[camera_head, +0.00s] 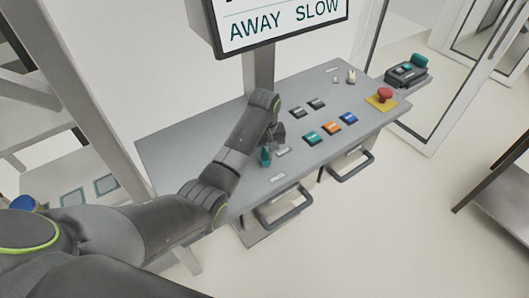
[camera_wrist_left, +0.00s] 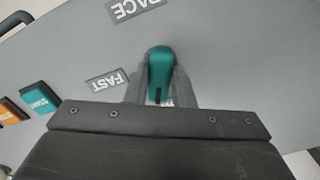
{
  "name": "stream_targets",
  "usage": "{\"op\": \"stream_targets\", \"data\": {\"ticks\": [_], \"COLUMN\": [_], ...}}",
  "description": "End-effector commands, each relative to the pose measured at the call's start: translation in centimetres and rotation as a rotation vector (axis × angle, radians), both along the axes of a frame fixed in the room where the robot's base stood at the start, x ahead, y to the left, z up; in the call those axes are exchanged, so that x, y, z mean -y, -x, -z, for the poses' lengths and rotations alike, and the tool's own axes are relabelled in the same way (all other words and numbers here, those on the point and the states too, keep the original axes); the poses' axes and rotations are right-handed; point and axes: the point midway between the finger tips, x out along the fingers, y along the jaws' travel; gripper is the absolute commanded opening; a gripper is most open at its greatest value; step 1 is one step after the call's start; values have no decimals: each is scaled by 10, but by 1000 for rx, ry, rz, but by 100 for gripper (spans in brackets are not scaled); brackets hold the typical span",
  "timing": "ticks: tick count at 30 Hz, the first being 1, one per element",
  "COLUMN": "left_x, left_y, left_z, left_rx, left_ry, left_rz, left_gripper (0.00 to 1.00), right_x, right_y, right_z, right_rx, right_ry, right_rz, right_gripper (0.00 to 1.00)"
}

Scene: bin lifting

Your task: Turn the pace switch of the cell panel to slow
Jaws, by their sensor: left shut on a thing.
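The teal pace switch knob (camera_head: 265,158) stands on the grey sloped cell panel (camera_head: 180,150), left of the buttons. My left gripper (camera_head: 274,140) is down at the panel over this knob. In the left wrist view the knob (camera_wrist_left: 160,62) sits between the two fingers of my left gripper (camera_wrist_left: 160,82), which is shut on it. A dark line shows on the knob's lower end. The FAST label (camera_wrist_left: 108,85) lies to the left of the knob, and the PACE label (camera_wrist_left: 135,8) is above it. Another label is mostly hidden behind the gripper. My right gripper is not in view.
A sign (camera_head: 283,24) reading "AWAY SLOW" stands on a post behind the panel. Teal (camera_head: 311,139), orange (camera_head: 332,128) and blue (camera_head: 349,118) buttons lie right of the gripper. A red emergency button (camera_head: 385,95) is at the far right. Handles jut from the front.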

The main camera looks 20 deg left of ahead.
Motion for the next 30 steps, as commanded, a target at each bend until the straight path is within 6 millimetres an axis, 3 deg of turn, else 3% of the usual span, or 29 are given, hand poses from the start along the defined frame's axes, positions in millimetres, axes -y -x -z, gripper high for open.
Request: {"op": "stream_targets", "data": {"ticks": [15, 30], "left_x": [0, 0], "left_y": [-1, -1], "left_z": [-1, -1], "left_rx": [2, 2], "left_ry": [0, 0], "left_rz": [-371, -460], "left_gripper": [0, 0], "right_x": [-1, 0], "right_y": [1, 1], "right_z": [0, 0], "right_rx": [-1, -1], "right_ry": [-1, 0], "right_rz": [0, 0], "right_gripper": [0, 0]}}
